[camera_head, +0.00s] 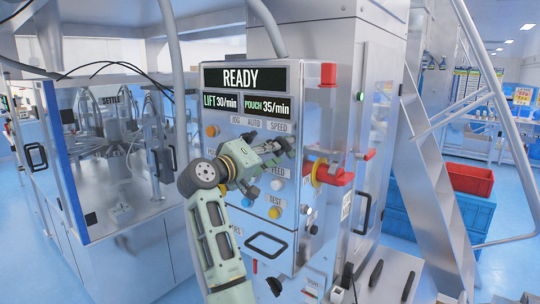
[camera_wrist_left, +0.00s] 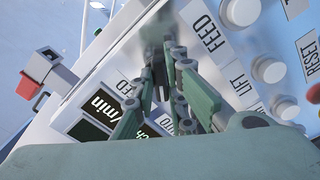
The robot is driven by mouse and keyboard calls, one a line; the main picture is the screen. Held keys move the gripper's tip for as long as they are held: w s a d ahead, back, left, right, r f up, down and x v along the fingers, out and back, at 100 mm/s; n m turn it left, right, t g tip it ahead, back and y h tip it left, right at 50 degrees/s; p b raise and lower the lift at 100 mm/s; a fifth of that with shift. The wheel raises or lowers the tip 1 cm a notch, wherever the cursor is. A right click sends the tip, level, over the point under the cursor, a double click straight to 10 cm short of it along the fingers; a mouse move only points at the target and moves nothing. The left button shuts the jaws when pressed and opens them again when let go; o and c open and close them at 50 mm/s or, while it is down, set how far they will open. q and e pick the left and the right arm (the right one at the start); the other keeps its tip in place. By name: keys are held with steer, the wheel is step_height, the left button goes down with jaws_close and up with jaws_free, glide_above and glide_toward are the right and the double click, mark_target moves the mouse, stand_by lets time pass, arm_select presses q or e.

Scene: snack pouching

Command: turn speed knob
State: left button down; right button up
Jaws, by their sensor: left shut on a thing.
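The grey control panel (camera_head: 225,135) faces me, with a display reading READY, LIFT 30/min and POUCH 35/min. The SPEED label (camera_head: 279,127) is at the upper right of its control rows. My left gripper (camera_head: 284,146) reaches in from below left and is shut on the speed knob just under that label. The fingers hide most of the knob. In the left wrist view the green-grey fingers (camera_wrist_left: 168,75) close together at the panel face, close to the FEED and LIFT labels. My right gripper is not in view.
Several white knobs (camera_wrist_left: 268,69) and a red button (camera_wrist_left: 313,93) sit close to the fingers. A red and yellow switch (camera_head: 335,175) sticks out at the panel's right edge. A dark handle (camera_head: 266,245) is below. A red crate (camera_head: 470,180) stands at the right.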

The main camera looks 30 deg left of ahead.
arm_select(q)
steer(key=shift+a+f+m+b, duration=0.1)
steer(key=shift+m+b, duration=0.85)
steer(key=shift+m, duration=0.25)
steer(key=shift+a+f+m+b, duration=0.1)
steer(key=shift+m+b, duration=0.85)
steer(key=shift+m, duration=0.25)
steer(key=shift+d, duration=0.1)
steer(key=c, duration=1.8)
jaws_free()
steer(key=shift+r, duration=0.1)
steer(key=shift+o, duration=0.2)
steer(key=shift+s, duration=0.15)
steer(key=s+a, duration=0.1)
steer(key=s, duration=1)
steer(key=shift+s, duration=0.35)
